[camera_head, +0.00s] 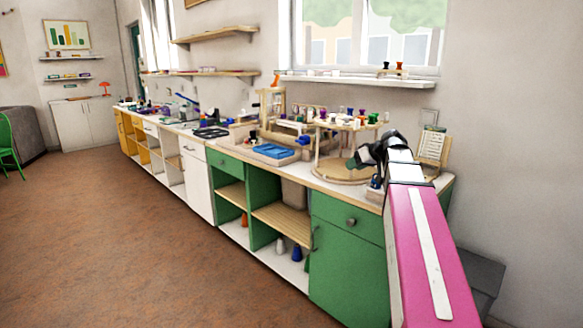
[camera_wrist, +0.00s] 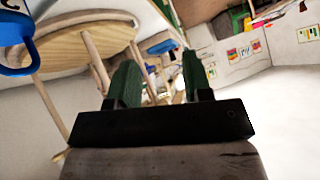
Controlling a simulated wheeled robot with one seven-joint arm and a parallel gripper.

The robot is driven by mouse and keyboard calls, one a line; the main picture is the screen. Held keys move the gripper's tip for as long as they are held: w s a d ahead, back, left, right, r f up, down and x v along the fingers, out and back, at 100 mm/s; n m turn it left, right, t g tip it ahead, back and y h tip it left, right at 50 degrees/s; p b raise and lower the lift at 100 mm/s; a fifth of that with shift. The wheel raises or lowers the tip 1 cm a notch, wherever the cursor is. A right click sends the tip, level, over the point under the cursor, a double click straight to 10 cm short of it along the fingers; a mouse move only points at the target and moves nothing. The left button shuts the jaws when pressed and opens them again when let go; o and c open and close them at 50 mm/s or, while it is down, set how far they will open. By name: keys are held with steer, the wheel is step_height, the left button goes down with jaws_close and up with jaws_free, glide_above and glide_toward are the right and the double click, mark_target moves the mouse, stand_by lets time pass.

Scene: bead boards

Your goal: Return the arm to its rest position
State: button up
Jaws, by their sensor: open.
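My pink and white arm reaches from the lower right over the counter in the head view. My gripper (camera_head: 366,156) is at its far end, beside the round two-tier wooden stand (camera_head: 343,171). In the wrist view my gripper (camera_wrist: 158,80) shows two green fingers held apart with nothing between them. The wooden stand (camera_wrist: 85,50) fills the upper left of the wrist view, tilted by the camera angle. In the head view the fingertips are small and partly hidden by the wrist.
Colored bead pieces (camera_head: 362,114) stand on the stand's upper tier. A blue tray (camera_head: 273,151) lies left of the stand on the counter (camera_head: 322,184). A small board (camera_head: 433,147) leans at the wall on the right. The brown floor (camera_head: 130,240) in front of the cabinets is clear.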

steer(key=s+a+f+m+g+h, duration=0.1)
steer(key=s+f+m+g+h, duration=0.1)
steer(key=s+f, duration=0.5)
steer(key=s+a+f+m+g+h, duration=0.2)
steer(key=s+f, duration=0.5)
steer(key=f, duration=1.1)
steer(key=s+a+f+m+g+h, duration=0.2)
steer(key=s+f, duration=0.5)
steer(key=f, duration=0.5)
steer(key=shift+s+f+h, duration=0.15)
steer(key=shift+s+h, duration=0.15)
steer(key=shift+h, duration=0.3)
